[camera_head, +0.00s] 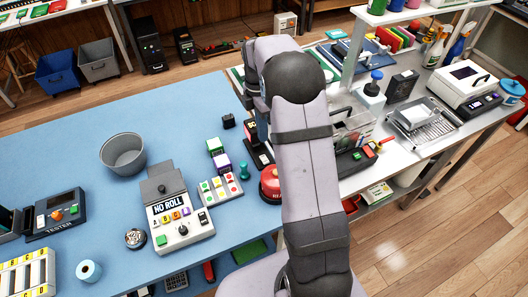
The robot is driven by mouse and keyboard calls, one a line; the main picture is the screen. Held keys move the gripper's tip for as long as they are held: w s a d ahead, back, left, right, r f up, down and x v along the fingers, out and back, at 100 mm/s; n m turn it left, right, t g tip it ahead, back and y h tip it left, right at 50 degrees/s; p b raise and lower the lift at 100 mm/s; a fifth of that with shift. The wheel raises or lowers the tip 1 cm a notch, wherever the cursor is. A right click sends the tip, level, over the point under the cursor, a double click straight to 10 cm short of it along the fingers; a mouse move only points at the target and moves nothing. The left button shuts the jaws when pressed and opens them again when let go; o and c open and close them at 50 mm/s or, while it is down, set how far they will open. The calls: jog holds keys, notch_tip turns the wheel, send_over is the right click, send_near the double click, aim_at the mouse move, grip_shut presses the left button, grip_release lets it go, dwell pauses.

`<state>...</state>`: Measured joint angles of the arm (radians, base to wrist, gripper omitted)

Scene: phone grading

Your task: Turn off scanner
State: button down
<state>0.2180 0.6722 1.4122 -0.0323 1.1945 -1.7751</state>
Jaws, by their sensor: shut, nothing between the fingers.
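No device in view carries a readable scanner label. A black-based device with a clear cover, a green button and a red part (356,160) stands right of my arm, partly hidden by it. A white machine with a dark screen (468,82) stands at the far right of the white bench. I cannot tell whether either is the scanner, or whether anything is switched on. My raised arm crosses the middle of the view, and my gripper is hidden behind it. A dark object (256,158) shows partly at the arm's left edge.
On the blue table are a grey bin (123,154), a NO ROLL box (177,215), a button panel (220,188), a red dome (270,183) and a TESTER (60,212). The white bench also holds a wire tray (425,120). The blue table's back left is clear.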

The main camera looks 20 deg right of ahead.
aim_at(265, 161)
jog(key=f, duration=0.3)
jog(key=s+f+p, duration=0.1)
jog(key=f, duration=0.2)
jog(key=f+p, duration=0.1)
jog(key=f, duration=0.2)
jog(key=shift+s+f, duration=0.2)
